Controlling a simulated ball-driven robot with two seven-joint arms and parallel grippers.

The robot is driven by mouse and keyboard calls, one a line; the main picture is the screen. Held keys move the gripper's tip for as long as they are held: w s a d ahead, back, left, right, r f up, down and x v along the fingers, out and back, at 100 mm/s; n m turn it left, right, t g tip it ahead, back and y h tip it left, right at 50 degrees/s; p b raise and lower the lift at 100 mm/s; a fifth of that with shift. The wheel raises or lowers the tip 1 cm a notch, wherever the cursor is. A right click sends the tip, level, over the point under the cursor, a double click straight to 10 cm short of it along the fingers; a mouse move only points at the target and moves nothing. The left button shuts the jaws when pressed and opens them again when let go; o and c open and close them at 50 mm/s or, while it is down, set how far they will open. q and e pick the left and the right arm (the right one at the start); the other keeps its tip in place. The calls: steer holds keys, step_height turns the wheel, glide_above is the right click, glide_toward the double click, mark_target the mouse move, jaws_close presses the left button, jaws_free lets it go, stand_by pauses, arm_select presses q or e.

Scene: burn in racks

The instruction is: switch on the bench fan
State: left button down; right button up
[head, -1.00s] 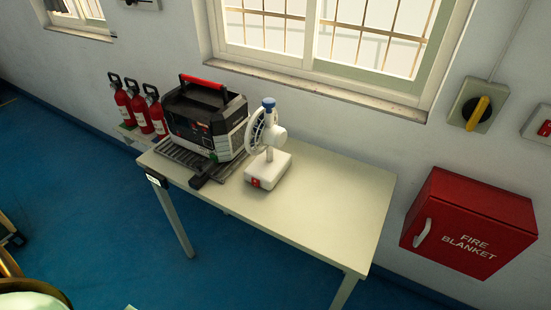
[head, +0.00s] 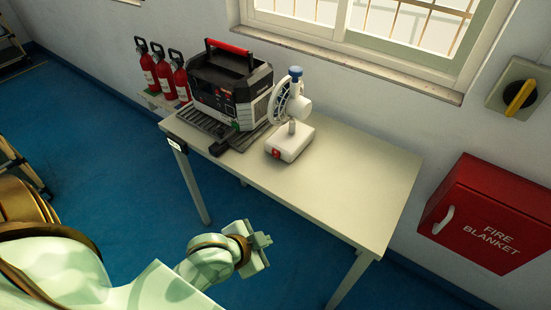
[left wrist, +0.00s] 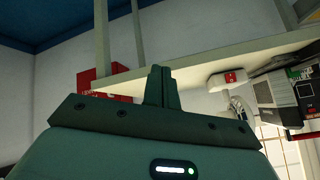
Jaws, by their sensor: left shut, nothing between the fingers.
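The bench fan (head: 289,101) stands on the cream table, with a white box base (head: 291,141), a round caged head and a blue knob (head: 296,71) on top. A red switch (head: 276,153) sits on the front of the base. In the left wrist view the fan base (left wrist: 226,81) with its red switch (left wrist: 230,77) shows upside down, right of the fingers. My left gripper (head: 264,244) is in front of the table, apart from the fan. Its fingers (left wrist: 158,86) are together and empty. My right gripper is not in view.
A black and grey machine (head: 229,88) with a red handle stands on a dark slatted tray left of the fan. The right half of the table (head: 345,185) is clear. Red extinguishers (head: 163,73) stand at the left; a fire blanket box (head: 485,215) hangs at the right.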

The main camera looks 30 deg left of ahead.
arm_select(q)
steer(key=w+d+r+n+t+h, duration=0.3)
steer(key=w+d+r+t+h, duration=0.25)
steer(key=w+r, duration=0.3)
steer(key=w+a+r+n+t+y, duration=0.2)
steer(key=w+a+r+n+t, duration=0.15)
steer(key=n, duration=0.25)
steer(key=w+a+f+n+y, duration=0.2)
steer(key=w+a+n+y, duration=0.1)
steer(key=a+n+y, duration=0.25)
steer(key=w+a+f+n+y, duration=0.2)
steer(key=a+n+y, duration=0.2)
steer(key=n, duration=0.3)
steer(key=a+f+n+g+y, duration=0.1)
steer(key=a+f+n+g, duration=0.1)
steer(key=f, duration=0.1)
steer(key=s+a+f+n+g+y, duration=0.1)
steer(key=a+f+n+g, duration=0.1)
steer(key=f+g, duration=0.1)
steer(key=a+f+n+g, duration=0.2)
steer(key=f, duration=0.2)
steer(key=shift+s+n+y, duration=0.2)
steer(key=shift+n+y, duration=0.05)
steer(key=shift+y, duration=0.15)
steer(key=shift+s+a+f+g, duration=0.1)
steer(key=shift+f+g, duration=0.1)
steer(key=shift+g, duration=0.2)
